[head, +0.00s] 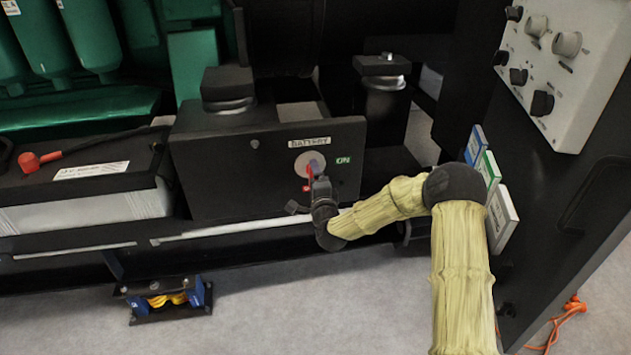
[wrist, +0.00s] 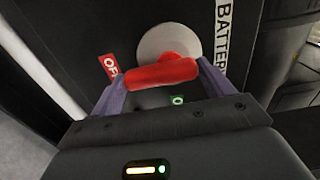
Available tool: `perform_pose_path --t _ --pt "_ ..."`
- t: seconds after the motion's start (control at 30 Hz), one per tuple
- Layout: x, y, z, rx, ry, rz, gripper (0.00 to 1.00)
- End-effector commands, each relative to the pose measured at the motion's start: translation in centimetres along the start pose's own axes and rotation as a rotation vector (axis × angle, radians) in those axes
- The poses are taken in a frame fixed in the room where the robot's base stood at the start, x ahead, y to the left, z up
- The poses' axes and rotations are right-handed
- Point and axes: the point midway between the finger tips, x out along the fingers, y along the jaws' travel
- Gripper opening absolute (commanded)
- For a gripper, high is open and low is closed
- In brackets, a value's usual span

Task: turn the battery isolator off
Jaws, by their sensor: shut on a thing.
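The battery isolator is a red handle on a round grey plate (head: 309,164), set in a black panel (head: 225,170) under a "BATTERY" label (head: 316,142). A green "ON" label (head: 343,160) is right of the plate. In the head view my gripper (head: 318,180) is at the handle and hides part of it. In the wrist view the red handle (wrist: 160,73) lies across between the two fingers of my gripper (wrist: 162,82), which are shut on its ends. A red "OFF" label (wrist: 108,68) shows beside the left finger, and part of the green label shows below the handle.
A battery (head: 85,185) with a red terminal cap stands at the left. A grey control panel with knobs (head: 565,60) is at the upper right. Small coloured boxes (head: 489,170) are on the black cabinet side near my arm. The grey floor (head: 300,310) in front is mostly clear.

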Motion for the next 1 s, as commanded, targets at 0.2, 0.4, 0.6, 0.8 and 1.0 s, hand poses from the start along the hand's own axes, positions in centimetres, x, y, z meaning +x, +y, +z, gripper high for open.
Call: perform_pose_path --t 0.2,0.4,0.6,0.8,1.0 --pt "-0.1 0.2 -0.1 0.021 0.001 0.004 0.57" --pt "-0.1 0.2 0.0 0.022 0.001 0.005 0.57" --pt "0.0 0.2 0.0 0.022 0.001 0.004 1.0" --pt "-0.1 0.1 0.0 0.019 0.001 0.002 1.0" --pt "-1.0 0.0 0.0 0.018 -0.001 0.003 1.0"
